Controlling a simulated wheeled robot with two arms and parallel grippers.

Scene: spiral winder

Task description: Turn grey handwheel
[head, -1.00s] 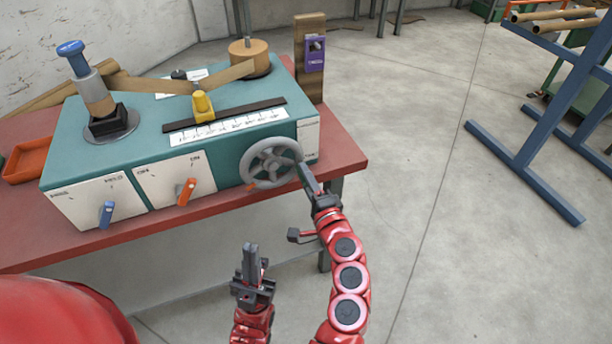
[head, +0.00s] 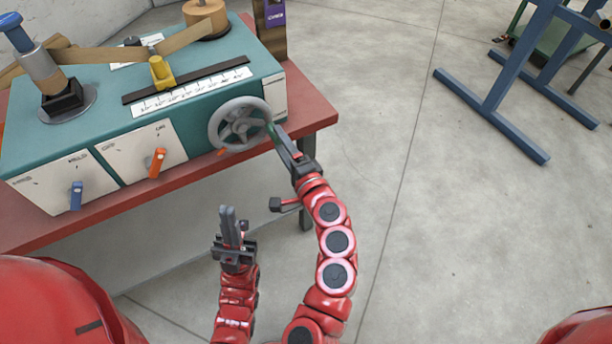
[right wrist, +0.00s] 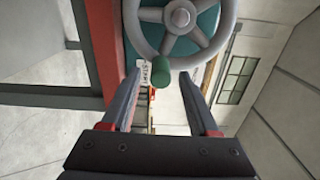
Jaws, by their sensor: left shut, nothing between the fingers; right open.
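The grey handwheel (head: 240,124) is on the front of the teal machine near its right end. My right gripper (head: 275,133) is at the wheel's right rim. In the right wrist view the handwheel (right wrist: 180,17) fills the top, and its green knob (right wrist: 161,72) shows in the gap between the tips of my open right gripper (right wrist: 159,75). I cannot tell whether either finger touches the knob. My left gripper (head: 230,212) is shut and empty, below and in front of the machine, apart from the wheel.
The teal machine (head: 110,125) stands on a red table (head: 318,112). A blue lever (head: 77,195) and an orange lever (head: 157,162) are on its front panels. A blue metal frame (head: 495,120) stands at the right. The floor between it and the table is clear.

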